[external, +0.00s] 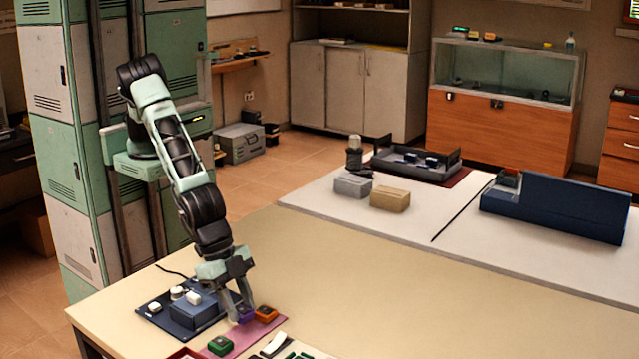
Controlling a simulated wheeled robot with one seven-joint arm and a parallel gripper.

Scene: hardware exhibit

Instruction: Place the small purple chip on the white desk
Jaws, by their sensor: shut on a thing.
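The small purple chip (246,314) is between the fingers of my gripper (241,308), low at the near end of the beige table (380,290). My gripper points down and is shut on the chip. The chip is over or on a pink mat (240,338), beside an orange chip (266,314); I cannot tell whether it touches the mat. A green chip (220,345) lies nearer on the mat. The white desk surface (330,208) lies beyond the beige table, toward the back right.
A dark blue tray (155,308) with a blue block and white pieces is left of my gripper. On the white surface stand grey (352,186) and tan (390,200) boxes, a black tray (415,170), a thin black rod (462,212) and a large blue case (555,207). The beige table's middle is clear.

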